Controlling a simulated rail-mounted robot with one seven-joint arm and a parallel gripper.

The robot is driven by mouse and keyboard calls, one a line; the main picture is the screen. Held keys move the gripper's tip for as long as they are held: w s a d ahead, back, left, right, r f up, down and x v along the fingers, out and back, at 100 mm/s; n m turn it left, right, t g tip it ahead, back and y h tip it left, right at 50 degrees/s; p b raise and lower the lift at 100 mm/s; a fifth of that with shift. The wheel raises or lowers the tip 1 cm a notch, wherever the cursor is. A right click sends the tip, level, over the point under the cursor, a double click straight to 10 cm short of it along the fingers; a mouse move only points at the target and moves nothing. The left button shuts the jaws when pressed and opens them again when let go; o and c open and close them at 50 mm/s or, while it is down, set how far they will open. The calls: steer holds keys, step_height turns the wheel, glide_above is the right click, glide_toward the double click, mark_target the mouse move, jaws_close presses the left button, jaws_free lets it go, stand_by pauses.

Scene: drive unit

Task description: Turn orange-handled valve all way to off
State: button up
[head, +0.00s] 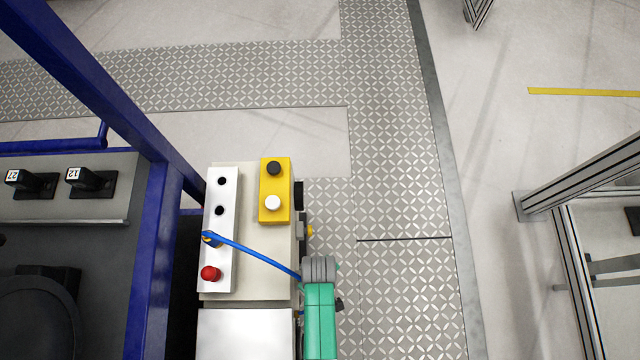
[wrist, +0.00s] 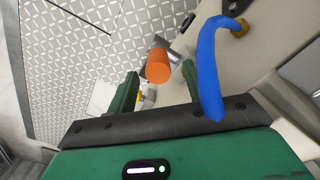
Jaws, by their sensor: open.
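The orange valve handle (wrist: 158,64) is a short, rounded orange cylinder in the wrist view. It shows in the gap between the fingertips of my gripper (wrist: 160,71). My gripper is open, with one green finger on each side of the handle. No contact shows, and I cannot tell whether the handle is between the tips or just beyond them. The valve body is mostly hidden. In the head view my green and grey arm is beside the control box, and the orange handle does not show there.
A blue curved hose or lever (wrist: 209,70) passes close to the right finger; it also shows in the head view (head: 250,253). The beige control box (head: 248,285) carries a white button panel (head: 221,228) and a yellow button box (head: 275,190). A blue frame (head: 152,265) stands left. Patterned floor is clear on the right.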

step_height(320, 180, down, 6)
steer(key=shift+w+f+b, duration=0.1)
steer(key=shift+w+b, duration=0.05)
steer(key=shift+b, duration=1.1)
jaws_close()
